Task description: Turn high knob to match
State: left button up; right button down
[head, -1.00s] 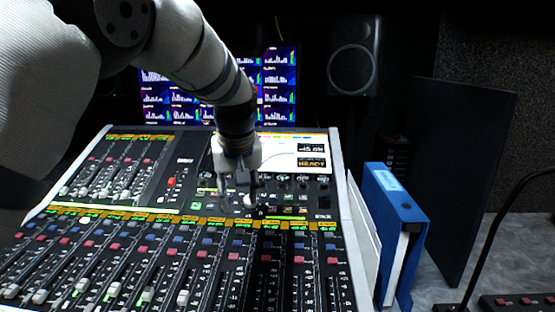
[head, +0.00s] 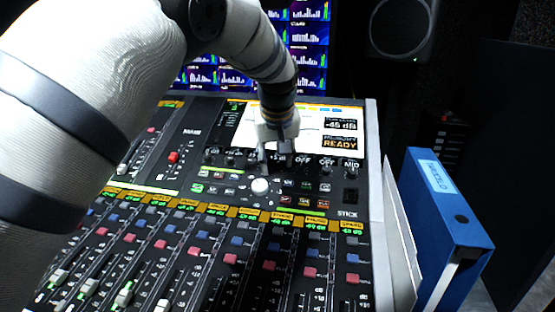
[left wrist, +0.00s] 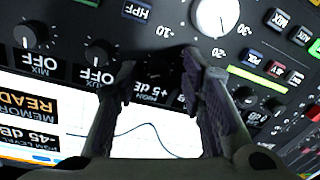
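The mixing console (head: 180,150) fills the middle of the head view. My left gripper (head: 276,160) points down over its row of small black knobs below the screen. In the left wrist view its two fingers (left wrist: 160,75) are apart, with the dark high knob (left wrist: 157,66) between the tips, above a label reading HIGH +5 dB. Whether the fingers touch the knob cannot be told. The console screen (head: 310,130) shows a curve, -45 dB and READY; the curve also shows in the left wrist view (left wrist: 130,135). My right gripper is not in view.
A white round knob (head: 260,186) stands just below the gripper. Neighbouring knobs (left wrist: 97,52) reading OFF sit close beside it. Fader strips (head: 200,260) cover the front. A blue binder (head: 445,215) stands right of the console; a speaker (head: 402,25) is behind.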

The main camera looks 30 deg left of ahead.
pick_arm(q)
jog(key=shift+w, duration=0.1)
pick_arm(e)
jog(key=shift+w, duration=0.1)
pick_arm(q)
grip_shut()
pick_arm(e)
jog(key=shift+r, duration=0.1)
pick_arm(q)
jog(key=shift+m+p, duration=0.45)
jog(key=shift+m, duration=0.85)
jog(key=shift+f+m+p, duration=0.1)
jog(key=shift+m+p, duration=0.25)
jog(key=shift+m, duration=1.25)
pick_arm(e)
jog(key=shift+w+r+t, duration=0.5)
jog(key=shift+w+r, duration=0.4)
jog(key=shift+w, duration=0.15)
